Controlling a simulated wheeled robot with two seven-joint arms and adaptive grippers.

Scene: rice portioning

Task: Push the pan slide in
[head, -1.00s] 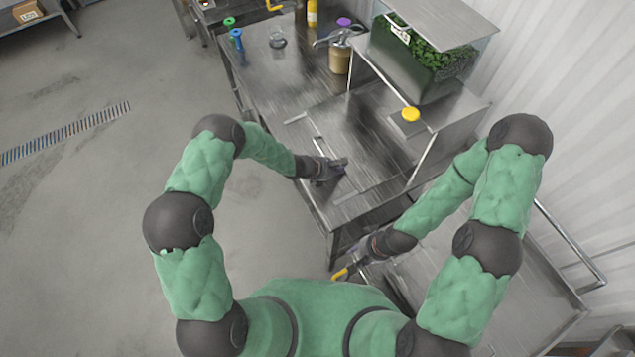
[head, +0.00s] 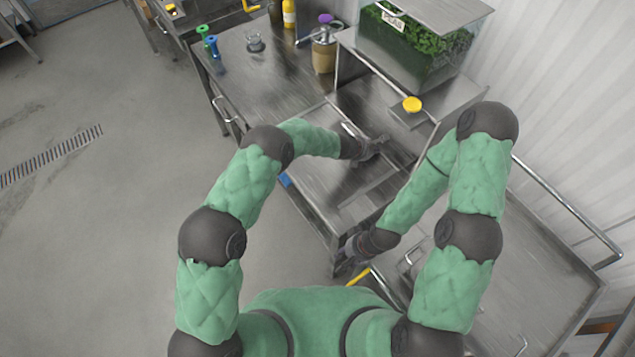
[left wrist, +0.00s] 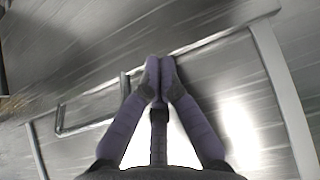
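The pan slide, a flat steel panel (head: 335,182) with light side edges, lies in the worktop under my left arm in the head view. It also fills the lower part of the left wrist view (left wrist: 235,85), with a thin bar handle (left wrist: 72,130) at its left. My left gripper (head: 380,146) is above the slide's far edge; in the left wrist view its fingertips (left wrist: 160,68) are together at that edge. I cannot tell whether they touch it. My right gripper (head: 343,265) hangs low by the table's near corner, beside a yellow bar (head: 358,277); its fingers are unclear.
A purple-topped dispenser (head: 324,50), and green and blue items (head: 212,45) stand at the back. A steel cart (head: 535,270) is at right.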

